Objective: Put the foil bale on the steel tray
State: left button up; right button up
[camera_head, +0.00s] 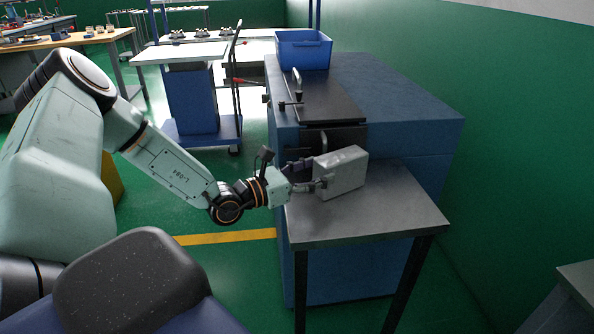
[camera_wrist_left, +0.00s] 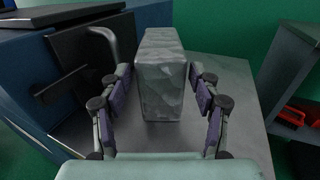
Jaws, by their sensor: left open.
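The foil bale (camera_head: 342,172) is a silvery grey block on the steel top (camera_head: 385,208) beside the blue machine. I cannot tell whether this top is the steel tray; no separate tray is clear. My left gripper (camera_head: 308,178) is at the bale's near-left side. In the left wrist view the bale (camera_wrist_left: 162,82) stands between the open fingers of my left gripper (camera_wrist_left: 160,88), with a gap visible on both sides. Its far underside is hidden. My right gripper is not in view.
The blue machine (camera_head: 410,105), with a dark lid and handle (camera_head: 298,82), stands right behind the bale. A blue bin (camera_head: 304,50) sits on it. Another grey top (camera_head: 578,280) is at the lower right. The steel top's front right is clear.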

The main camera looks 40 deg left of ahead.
pick_arm(q)
jog(key=p+v, duration=0.2)
jog(key=v, duration=0.2)
jog(key=shift+r+p, duration=0.15)
jog(key=shift+p, duration=0.15)
jog(key=shift+s+a, duration=0.1)
jog(key=shift+s, duration=0.25)
